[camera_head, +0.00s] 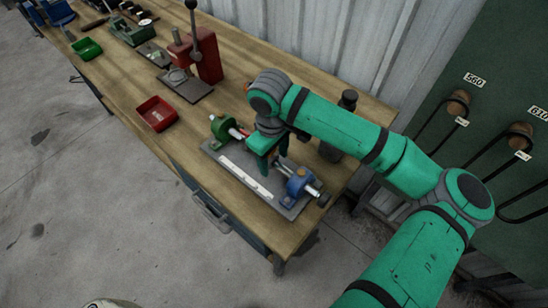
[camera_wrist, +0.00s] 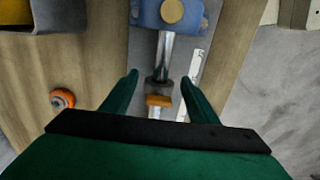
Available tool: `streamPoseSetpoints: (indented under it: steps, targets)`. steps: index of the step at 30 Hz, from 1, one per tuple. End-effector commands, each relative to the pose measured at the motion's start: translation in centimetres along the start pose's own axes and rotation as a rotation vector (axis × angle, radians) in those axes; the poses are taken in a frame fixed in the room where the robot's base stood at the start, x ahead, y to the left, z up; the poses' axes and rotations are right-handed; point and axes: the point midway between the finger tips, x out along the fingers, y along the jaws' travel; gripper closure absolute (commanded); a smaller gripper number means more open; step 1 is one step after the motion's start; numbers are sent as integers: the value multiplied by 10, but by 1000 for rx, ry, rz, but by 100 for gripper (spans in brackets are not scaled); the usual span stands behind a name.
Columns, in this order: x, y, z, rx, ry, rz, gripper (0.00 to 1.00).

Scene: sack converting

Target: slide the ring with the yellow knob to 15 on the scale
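The fixture has a green block (camera_head: 221,128) at one end and a blue block (camera_head: 300,183) at the other, with a metal rod (camera_wrist: 166,55) between them. In the wrist view the dark ring (camera_wrist: 158,84) is on the rod, with its yellow-orange knob (camera_wrist: 158,101) facing the camera. My gripper (camera_wrist: 160,80) is open, one finger on each side of the ring, with gaps visible. The white scale strip (camera_head: 244,172) runs along the fixture's plate; only part of it (camera_wrist: 197,70) shows in the wrist view. The ring's reading cannot be told. In the head view my gripper hides the ring.
A red tray (camera_head: 157,113) and a green tray (camera_head: 86,48) lie on the wooden bench, with a red lever press (camera_head: 207,55) behind. A dark cylinder (camera_head: 348,100) stands near the wall. An orange round object (camera_wrist: 62,98) lies beside the fixture.

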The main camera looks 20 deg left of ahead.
Motion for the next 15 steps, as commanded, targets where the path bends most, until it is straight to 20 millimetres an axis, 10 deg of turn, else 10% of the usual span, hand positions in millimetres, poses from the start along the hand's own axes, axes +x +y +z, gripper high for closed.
streamPoseSetpoints:
  steps: [15]
  targets:
    - [-63,0,0,0,2,1,46]
